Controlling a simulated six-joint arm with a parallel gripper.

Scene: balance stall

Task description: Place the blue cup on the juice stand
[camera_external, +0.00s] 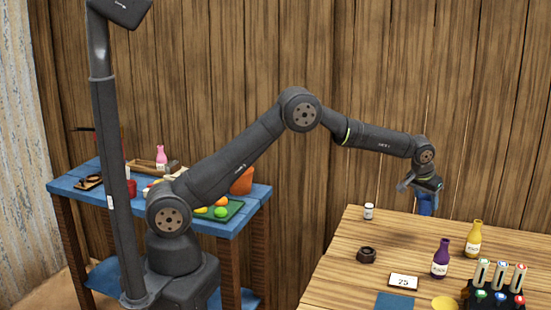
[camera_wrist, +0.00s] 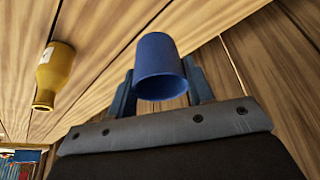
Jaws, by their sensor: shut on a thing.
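A plain blue cup (camera_wrist: 157,60) is between the two blue fingers of my gripper (camera_wrist: 160,88) in the wrist view. The fingers are shut on its sides. In the external view my gripper (camera_external: 424,191) is above the back of the wooden table, and the cup (camera_external: 427,205) shows as a small blue shape below it. I cannot tell for sure which thing is the juice stand. A black rack (camera_external: 488,294) with several coloured-top items is at the front right of the table, and a blue square (camera_external: 394,302) lies at the front edge of the picture.
A purple bottle (camera_external: 440,260) and a yellow bottle (camera_external: 473,240) stand right of the table's middle. A small white jar (camera_external: 368,211), a dark round object (camera_external: 366,255), a "25" card (camera_external: 403,282) and a yellow disc (camera_external: 444,303) are also there. A wooden wall rises behind.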

